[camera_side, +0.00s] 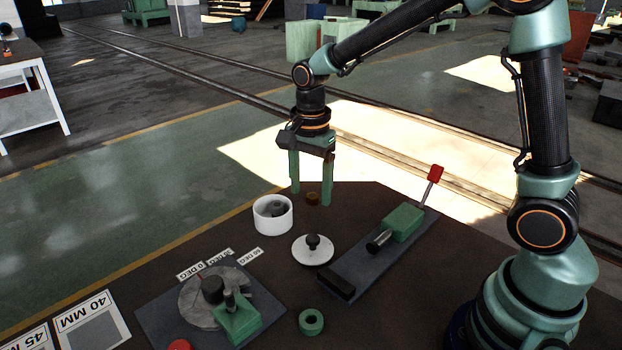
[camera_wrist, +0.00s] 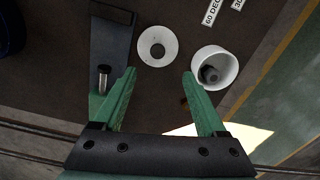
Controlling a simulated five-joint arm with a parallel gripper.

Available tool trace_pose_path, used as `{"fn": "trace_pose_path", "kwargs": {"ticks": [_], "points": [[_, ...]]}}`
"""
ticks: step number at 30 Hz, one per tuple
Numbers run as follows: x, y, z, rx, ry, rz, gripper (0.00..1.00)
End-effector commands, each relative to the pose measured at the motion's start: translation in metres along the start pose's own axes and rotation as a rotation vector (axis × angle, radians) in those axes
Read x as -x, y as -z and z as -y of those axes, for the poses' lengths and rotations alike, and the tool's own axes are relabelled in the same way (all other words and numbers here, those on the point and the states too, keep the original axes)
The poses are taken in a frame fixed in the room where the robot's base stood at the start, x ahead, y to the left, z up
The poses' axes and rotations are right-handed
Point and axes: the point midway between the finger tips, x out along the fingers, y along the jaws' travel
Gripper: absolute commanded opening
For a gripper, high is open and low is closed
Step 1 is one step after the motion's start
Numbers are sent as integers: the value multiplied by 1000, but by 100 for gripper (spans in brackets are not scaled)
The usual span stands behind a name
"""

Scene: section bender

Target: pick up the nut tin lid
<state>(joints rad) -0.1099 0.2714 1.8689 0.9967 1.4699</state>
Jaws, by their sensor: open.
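The nut tin lid (camera_side: 313,249) is a flat white disc with a dark knob standing at its centre. It lies on the dark bench top, beside the open white tin (camera_side: 272,217), which holds dark nuts. My gripper (camera_side: 310,197) is open and empty, pointing down above the far edge of the bench, behind the lid and apart from it. In the wrist view the lid (camera_wrist: 146,42) lies just beyond the gap between my fingertips (camera_wrist: 159,73). The tin (camera_wrist: 225,62) is close to the right finger there.
A clamp with a green block (camera_side: 402,222) and red-tipped lever stands right of the lid. The bending plate (camera_side: 180,312) with a green block is at front left. A green ring (camera_side: 311,322) lies in front. A small brown piece (camera_side: 312,199) is near the far edge.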

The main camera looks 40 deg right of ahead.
Motion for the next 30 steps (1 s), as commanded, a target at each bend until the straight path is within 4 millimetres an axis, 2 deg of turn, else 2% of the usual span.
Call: {"fn": "trace_pose_path", "kwargs": {"ticks": [12, 20, 27, 30], "points": [[-59, 0, -1, -16, -9, 1, 74], [-78, 0, -2, -15, -7, 1, 74], [-111, -1, -5, -15, -9, 1, 74], [-120, -1, -5, -15, -6, 1, 74]]}}
